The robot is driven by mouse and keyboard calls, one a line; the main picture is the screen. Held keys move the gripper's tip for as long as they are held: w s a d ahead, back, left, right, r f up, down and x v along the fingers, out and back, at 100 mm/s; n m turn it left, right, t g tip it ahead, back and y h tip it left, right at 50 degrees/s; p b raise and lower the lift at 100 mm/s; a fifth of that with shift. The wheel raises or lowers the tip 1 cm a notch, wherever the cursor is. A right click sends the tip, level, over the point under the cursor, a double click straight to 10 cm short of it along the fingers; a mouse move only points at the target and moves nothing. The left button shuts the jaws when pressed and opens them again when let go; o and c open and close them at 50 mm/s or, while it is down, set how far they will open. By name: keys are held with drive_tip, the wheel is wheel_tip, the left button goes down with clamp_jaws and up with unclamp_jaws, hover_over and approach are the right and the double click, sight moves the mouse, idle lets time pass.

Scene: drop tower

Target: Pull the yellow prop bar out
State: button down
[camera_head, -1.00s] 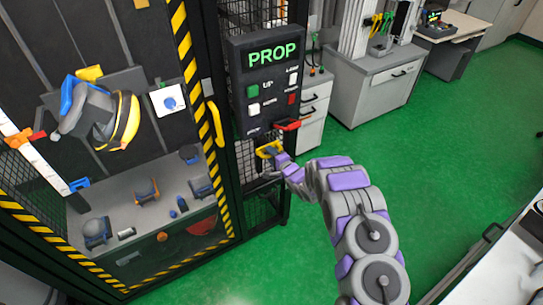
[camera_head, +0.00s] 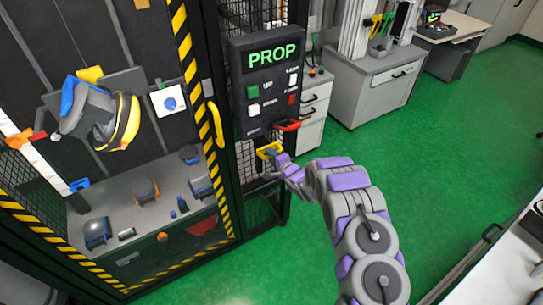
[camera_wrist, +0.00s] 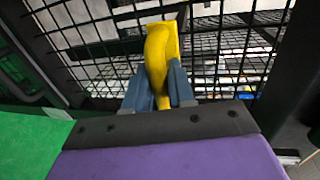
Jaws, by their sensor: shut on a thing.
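The yellow prop bar (camera_head: 267,151) shows as a yellow handle below the control box, at the side of the tower cage. In the wrist view the yellow handle (camera_wrist: 158,55) stands out in front of a black mesh panel, with a yellow plate behind it. My gripper (camera_wrist: 160,90) is shut on the handle, its two blue-grey fingers on either side of it. In the head view my gripper (camera_head: 277,158) is at the handle, and my arm partly covers that spot. The rest of the bar, behind the mesh, is hidden.
The control box (camera_head: 270,85) reads PROP and has several buttons; a red handle (camera_head: 287,125) sits just above the yellow one. The striped tower door (camera_head: 195,90) with a yellow handle is to the left. Green floor (camera_head: 420,170) is clear to the right.

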drive_tip(key=f+p+v, duration=0.1)
drive_tip(key=p+v, duration=0.2)
drive_tip(key=v, duration=0.3)
drive_tip(key=shift+s+f+p, duration=0.3)
drive_tip(key=shift+f+p, duration=0.1)
drive_tip(key=shift+f, duration=0.1)
drive_tip(key=c, duration=1.4)
unclamp_jaws()
drive_tip(key=shift+d, duration=0.15)
drive_tip(key=o, duration=0.3)
drive_tip(key=shift+s+d+r, duration=0.1)
drive_tip(key=shift+d+r, duration=0.15)
drive_tip(key=p+v, duration=0.2)
drive_tip(key=v, duration=1.5)
drive_tip(key=shift+d, duration=0.15)
